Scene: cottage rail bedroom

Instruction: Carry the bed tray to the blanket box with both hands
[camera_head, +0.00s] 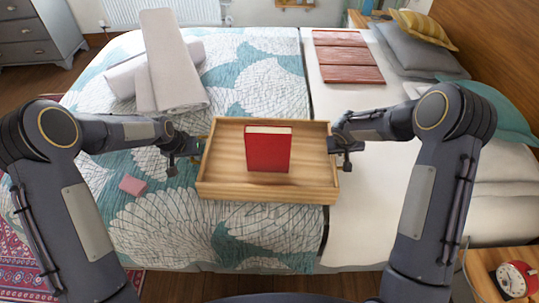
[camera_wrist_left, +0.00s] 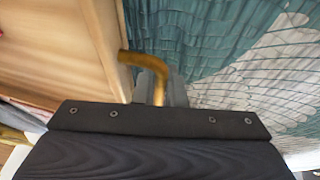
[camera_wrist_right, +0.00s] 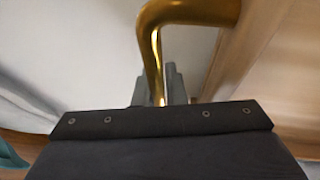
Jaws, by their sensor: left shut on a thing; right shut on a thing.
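The wooden bed tray (camera_head: 225,186) is in front of me in the head view, over the bed, with a red book (camera_head: 268,150) standing upright in it. I cannot tell whether the tray touches the bed. My left gripper (camera_head: 185,150) is at the tray's left side, shut on a brass handle (camera_wrist_left: 150,62). My right gripper (camera_head: 343,145) is at its right side, shut on the other brass handle (camera_wrist_right: 155,50). The tray looks about level. I cannot make out a blanket box for sure in these views.
A pink block (camera_head: 132,185) lies on the quilt. Reddish wooden slats (camera_head: 345,55) and pillows (camera_head: 412,48) lie at the right.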

